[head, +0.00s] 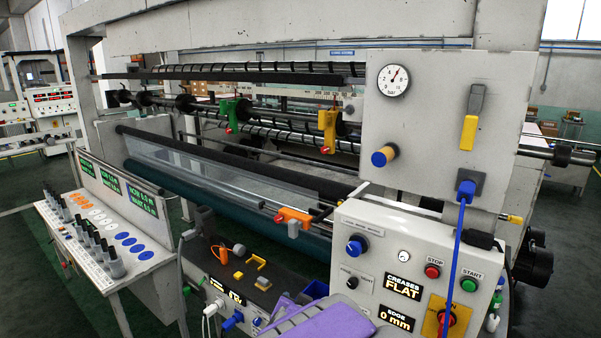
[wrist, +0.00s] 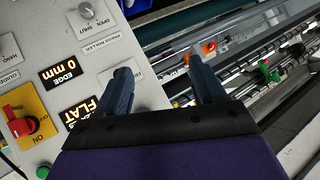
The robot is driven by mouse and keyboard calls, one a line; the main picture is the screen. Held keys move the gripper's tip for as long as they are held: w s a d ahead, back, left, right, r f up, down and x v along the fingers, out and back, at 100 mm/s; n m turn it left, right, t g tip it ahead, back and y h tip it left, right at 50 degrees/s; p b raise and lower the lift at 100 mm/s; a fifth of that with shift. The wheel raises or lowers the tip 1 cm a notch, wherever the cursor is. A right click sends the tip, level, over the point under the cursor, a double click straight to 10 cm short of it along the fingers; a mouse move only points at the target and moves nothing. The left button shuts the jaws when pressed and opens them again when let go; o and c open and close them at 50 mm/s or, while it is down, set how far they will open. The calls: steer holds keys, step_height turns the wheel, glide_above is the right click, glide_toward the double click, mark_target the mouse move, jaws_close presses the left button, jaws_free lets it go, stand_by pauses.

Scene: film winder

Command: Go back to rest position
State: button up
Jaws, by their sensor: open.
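My gripper (wrist: 160,85) shows in the wrist view with its two dark fingers spread apart and nothing between them. It faces the white control panel and the film rollers. In the head view a purple part of my arm (head: 330,322) is at the bottom centre, in front of the machine; the fingers cannot be made out clearly there. The control panel (head: 345,215) reads "CREASES FLAT" and "EDGE 0 mm". It also shows in the wrist view (wrist: 40,50), tilted, with a red switch on a yellow plate (wrist: 22,122).
A button console (head: 100,230) stands at the left. A black-topped bench (head: 225,262) with small orange and yellow parts lies left of my arm. A grey upright plate (head: 440,130) with a gauge and a yellow-handled lever rises at the right. Open green floor (head: 560,270) is at the far right.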

steer(key=s+d+f+n+g+b, duration=0.1)
steer(key=s+d+g, duration=0.3)
steer(key=s, duration=0.9)
steer(key=s+d+f+n+g+b, duration=0.2)
steer(key=s+d+f+g+b, duration=0.2)
steer(key=s, duration=0.9)
steer(key=s+d+f+n+g+b, duration=0.2)
steer(key=s+d+g, duration=0.3)
steer(key=s, duration=0.8)
steer(key=shift+d+f+y, duration=0.4)
steer(key=shift+d, duration=0.35)
stand_by(3.3)
